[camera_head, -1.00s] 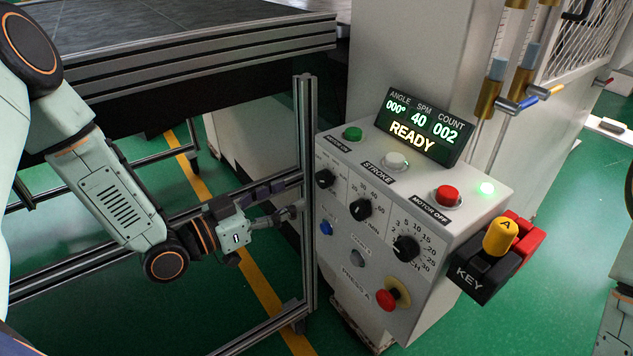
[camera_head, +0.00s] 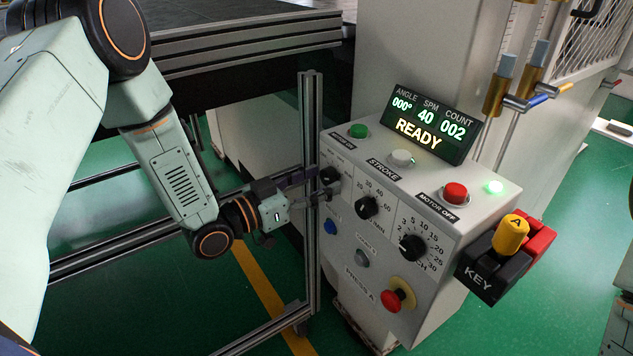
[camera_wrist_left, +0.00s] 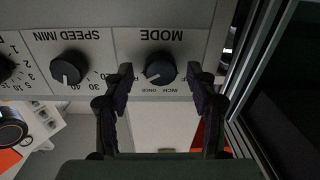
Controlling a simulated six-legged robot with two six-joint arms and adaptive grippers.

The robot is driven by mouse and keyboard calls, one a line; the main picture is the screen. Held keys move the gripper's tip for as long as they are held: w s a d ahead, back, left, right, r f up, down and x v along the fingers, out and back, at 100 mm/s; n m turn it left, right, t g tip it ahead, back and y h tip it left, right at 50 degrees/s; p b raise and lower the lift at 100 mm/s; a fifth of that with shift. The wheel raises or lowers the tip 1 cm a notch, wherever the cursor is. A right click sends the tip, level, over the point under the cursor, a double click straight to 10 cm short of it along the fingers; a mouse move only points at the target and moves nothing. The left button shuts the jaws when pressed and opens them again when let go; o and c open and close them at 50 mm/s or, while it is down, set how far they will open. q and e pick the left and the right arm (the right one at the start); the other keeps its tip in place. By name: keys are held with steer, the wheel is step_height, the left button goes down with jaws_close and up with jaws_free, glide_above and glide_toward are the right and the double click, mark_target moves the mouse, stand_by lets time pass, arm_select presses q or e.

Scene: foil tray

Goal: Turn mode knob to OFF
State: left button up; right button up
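The mode knob (camera_head: 329,175) is a black round dial at the upper left of the press panel's front, partly covered by my left gripper in the head view. My left gripper (camera_head: 319,191) is at the panel's left edge, right at this knob. In the left wrist view the panel is upside down; the MODE knob (camera_wrist_left: 160,71) sits between the two spread fingers of the gripper (camera_wrist_left: 161,80), with a gap on each side. Its pale pointer line points to the picture's lower left. Labels INCH and ONCE are legible. My right gripper is not in view.
The speed knob (camera_head: 367,207) and another dial (camera_head: 412,248) sit to the right. A red emergency button (camera_head: 392,300) is lower down, and a key block (camera_head: 482,277) juts out at right. A metal frame post (camera_head: 310,150) stands close beside the panel's left edge.

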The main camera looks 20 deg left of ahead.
arm_select(q)
steer(key=shift+s+a, duration=0.1)
steer(key=shift+s, duration=0.05)
steer(key=shift+c, duration=1.4)
steer(key=c, duration=0.9)
steer(key=shift+o, duration=0.2)
